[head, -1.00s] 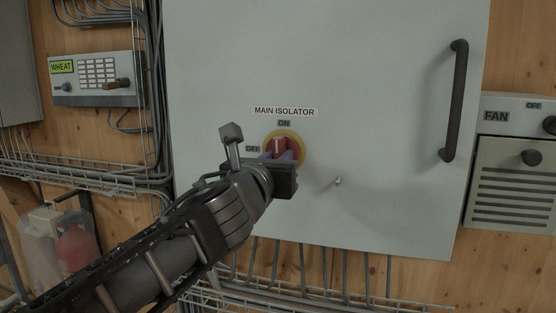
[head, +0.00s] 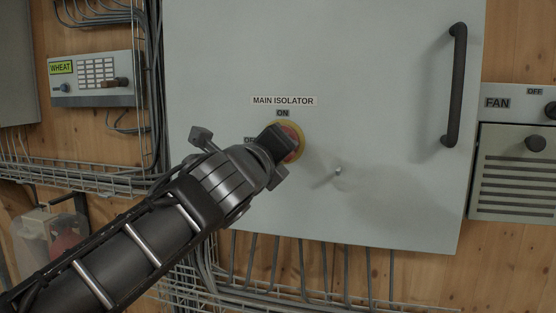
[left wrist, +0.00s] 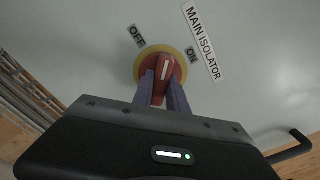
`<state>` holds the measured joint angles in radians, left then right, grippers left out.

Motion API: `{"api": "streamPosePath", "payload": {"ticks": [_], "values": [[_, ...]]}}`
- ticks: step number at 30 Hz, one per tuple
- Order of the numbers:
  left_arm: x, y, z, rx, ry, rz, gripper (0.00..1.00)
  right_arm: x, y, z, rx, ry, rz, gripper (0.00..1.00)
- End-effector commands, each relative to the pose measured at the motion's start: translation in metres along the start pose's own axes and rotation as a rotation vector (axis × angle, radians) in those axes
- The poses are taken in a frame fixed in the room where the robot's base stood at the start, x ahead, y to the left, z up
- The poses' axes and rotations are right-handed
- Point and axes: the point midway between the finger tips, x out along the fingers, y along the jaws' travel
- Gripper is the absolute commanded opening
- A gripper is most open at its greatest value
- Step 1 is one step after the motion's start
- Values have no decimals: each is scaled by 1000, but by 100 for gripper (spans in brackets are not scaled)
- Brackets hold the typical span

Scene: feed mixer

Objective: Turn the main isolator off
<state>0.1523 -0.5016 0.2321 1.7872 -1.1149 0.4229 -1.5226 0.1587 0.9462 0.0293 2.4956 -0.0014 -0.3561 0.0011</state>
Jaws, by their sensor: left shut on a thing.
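The main isolator is a red rotary handle on a yellow disc (head: 301,148) on the grey cabinet door. The ON label (head: 283,113) is above it and the OFF label (head: 249,140) to its left, partly covered by my gripper. My left gripper (head: 286,143) hides most of the handle in the head view. In the left wrist view its two purple fingers (left wrist: 166,98) are shut on the red handle (left wrist: 165,67), one on each side. The handle's white mark points between the OFF label (left wrist: 136,36) and the ON label (left wrist: 192,55). My right gripper is not in view.
The cabinet door (head: 380,90) has a long dark handle (head: 455,85) at right and a small keyed lock (head: 338,171) below the isolator. A WHEAT panel (head: 92,78) is at left, a FAN box (head: 512,105) at right. Cables and wire trays run left and below.

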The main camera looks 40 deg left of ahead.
Motion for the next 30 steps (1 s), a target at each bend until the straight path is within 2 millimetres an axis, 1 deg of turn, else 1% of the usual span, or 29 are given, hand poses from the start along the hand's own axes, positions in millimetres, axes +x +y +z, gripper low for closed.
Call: {"api": "streamPosePath", "payload": {"ticks": [1,3,18,24,30], "values": [[0,3,-4,-43,1,0,0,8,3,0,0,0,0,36],[0,2,-3,-110,0,-1,0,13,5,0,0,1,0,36],[0,0,-2,-568,0,0,0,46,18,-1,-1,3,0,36],[0,-1,-1,-696,-1,1,0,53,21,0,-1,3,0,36],[0,-2,0,-768,0,2,0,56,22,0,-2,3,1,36]]}}
